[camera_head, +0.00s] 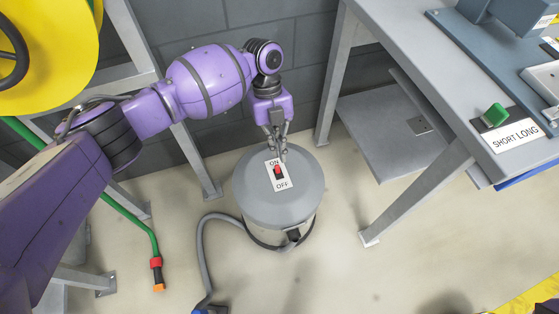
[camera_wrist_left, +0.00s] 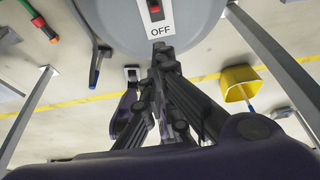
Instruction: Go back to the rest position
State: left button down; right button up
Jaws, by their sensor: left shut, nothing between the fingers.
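My left arm (camera_head: 205,82) is purple and comes in from the left in the head view. My left gripper (camera_head: 280,155) is shut and empty, pointing down over the grey round lid (camera_head: 248,195) of a canister. Its fingertips are close to a red switch (camera_head: 278,171) on a white ON/OFF label; I cannot tell if they touch it. In the left wrist view the shut fingers (camera_wrist_left: 160,50) lie just below the OFF end of the label (camera_wrist_left: 160,30), and the red switch (camera_wrist_left: 155,9) shows at the top edge.
A grey workbench (camera_head: 430,80) with a lower shelf stands at the right, with a green knob (camera_head: 495,115) by a SHORT/LONG label. A yellow reel (camera_head: 50,55) and a green hose (camera_head: 130,218) are at the left. A grey hose (camera_head: 202,255) runs from the canister across the floor.

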pick_arm(q)
jog(key=shift+w+a+r, duration=0.1)
jog(key=shift+w+r, duration=0.25)
jog(key=shift+r, duration=0.05)
pick_arm(e)
jog(key=shift+w+a+r, duration=0.1)
jog(key=shift+w+r, duration=0.15)
jog(key=shift+w, duration=0.35)
